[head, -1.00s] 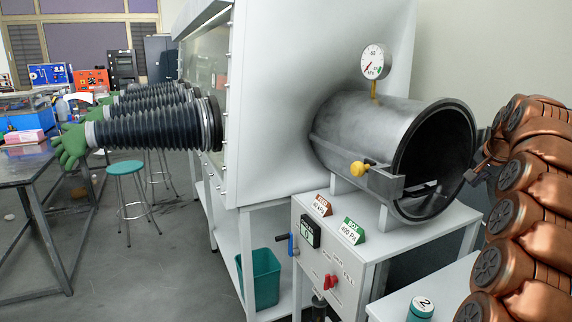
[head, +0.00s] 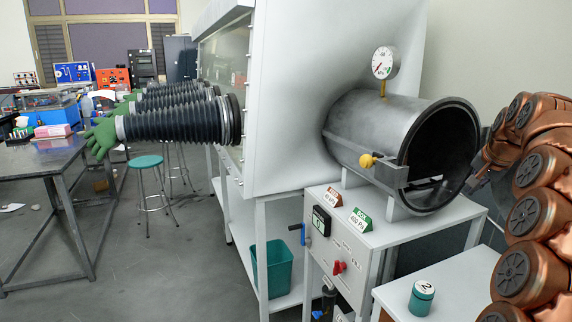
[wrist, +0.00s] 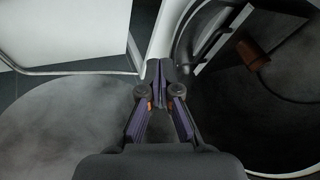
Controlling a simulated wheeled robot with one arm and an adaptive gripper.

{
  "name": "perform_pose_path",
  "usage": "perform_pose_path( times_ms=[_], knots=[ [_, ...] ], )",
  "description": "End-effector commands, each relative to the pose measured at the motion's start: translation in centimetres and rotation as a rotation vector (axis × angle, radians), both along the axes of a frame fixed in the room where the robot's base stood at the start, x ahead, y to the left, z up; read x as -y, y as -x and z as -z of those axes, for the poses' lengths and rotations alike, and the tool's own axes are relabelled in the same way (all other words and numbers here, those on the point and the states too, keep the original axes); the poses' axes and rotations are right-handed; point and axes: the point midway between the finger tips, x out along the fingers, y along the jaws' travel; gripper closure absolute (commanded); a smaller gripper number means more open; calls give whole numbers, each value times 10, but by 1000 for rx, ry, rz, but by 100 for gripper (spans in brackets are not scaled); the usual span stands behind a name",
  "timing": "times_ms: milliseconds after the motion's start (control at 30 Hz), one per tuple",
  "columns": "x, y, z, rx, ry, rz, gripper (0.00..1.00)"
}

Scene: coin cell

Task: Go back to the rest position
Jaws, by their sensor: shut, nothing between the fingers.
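My gripper (wrist: 160,72) shows in the wrist view with its dark fingers together and nothing between them. In the head view my copper-coloured arm is at the right edge, and the end of it is partly hidden beside the right rim of the open steel chamber (head: 366,128). I cannot tell how far the gripper is from that rim. In the wrist view a dark, curved opening lies right of the fingers and pale surfaces lie to the left.
A yellow knob (head: 367,160) and latch bracket stick out by the chamber mouth. A gauge (head: 385,62) stands on top. A teal jar (head: 421,299) marked 2 sits on the white table (head: 455,283) at lower right. A teal stool (head: 145,162) stands on the floor at left.

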Motion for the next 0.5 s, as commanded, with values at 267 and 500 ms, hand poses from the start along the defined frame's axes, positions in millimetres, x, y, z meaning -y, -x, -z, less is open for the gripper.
perform_pose_path(
  times_ms=[267, 500],
  knots=[
    [-84, 24, 8, -83, -1, -185, 100],
    [-163, 71, 23, -175, 19, -369, 100]
  ],
)
